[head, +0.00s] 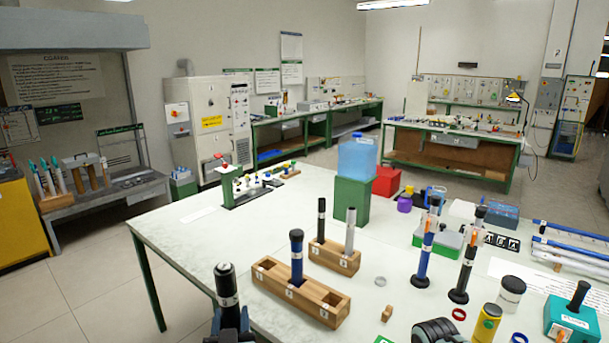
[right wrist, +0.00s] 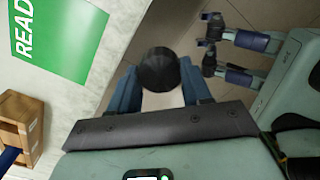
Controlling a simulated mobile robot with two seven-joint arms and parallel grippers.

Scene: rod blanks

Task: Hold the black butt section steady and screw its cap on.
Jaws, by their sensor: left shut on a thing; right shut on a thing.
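The black butt section (head: 228,292) stands nearly upright at the bottom of the head view, with a pale mark on its side. My left gripper (head: 230,322) is shut around its lower part, near the table's front edge. In the right wrist view my right gripper (right wrist: 160,92) is shut on the black cap (right wrist: 158,68), a dark round piece between its blue fingers. The right gripper does not show in the head view. The cap's underside is hidden, and I see no contact between cap and section.
A wooden rack (head: 265,279) holding a blue rod (head: 297,255) stands right of the section. Behind it is a smaller rack (head: 336,262) with two rods. Stands, a yellow jar (head: 487,322) and a teal box (head: 571,323) crowd the right.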

